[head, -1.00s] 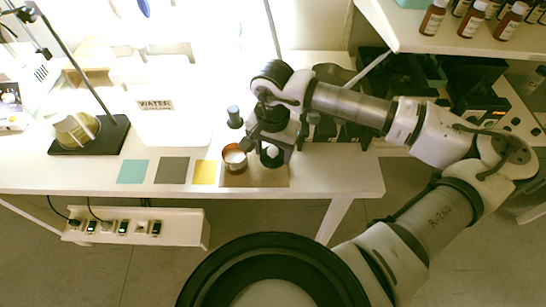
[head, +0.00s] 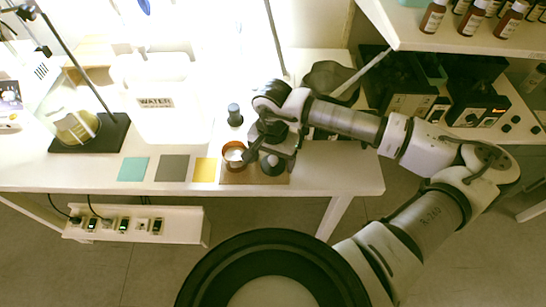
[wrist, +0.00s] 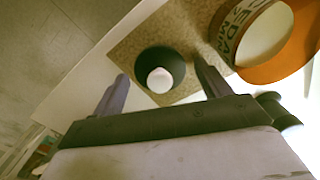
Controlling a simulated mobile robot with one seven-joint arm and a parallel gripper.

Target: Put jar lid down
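The jar lid (wrist: 149,57), a dark round disc with a white knob, appears to rest flat on the speckled brown mat (wrist: 190,22) in the wrist view. In the head view the lid (head: 271,166) is partly covered by my gripper. My gripper (wrist: 160,68) is open, with one finger on each side of the lid and a visible gap to both. In the head view my gripper (head: 267,156) is low over the mat (head: 232,177). The orange-brown jar (wrist: 277,70), with a pale label and an open top, stands beside the lid; it also shows in the head view (head: 233,155).
A small dark-capped bottle (head: 235,115) stands behind the jar. Yellow (head: 205,170), grey (head: 172,168) and teal (head: 133,168) squares lie left of the mat. The table's front edge is close to the mat. A shelf (head: 430,42) with brown bottles is at upper right.

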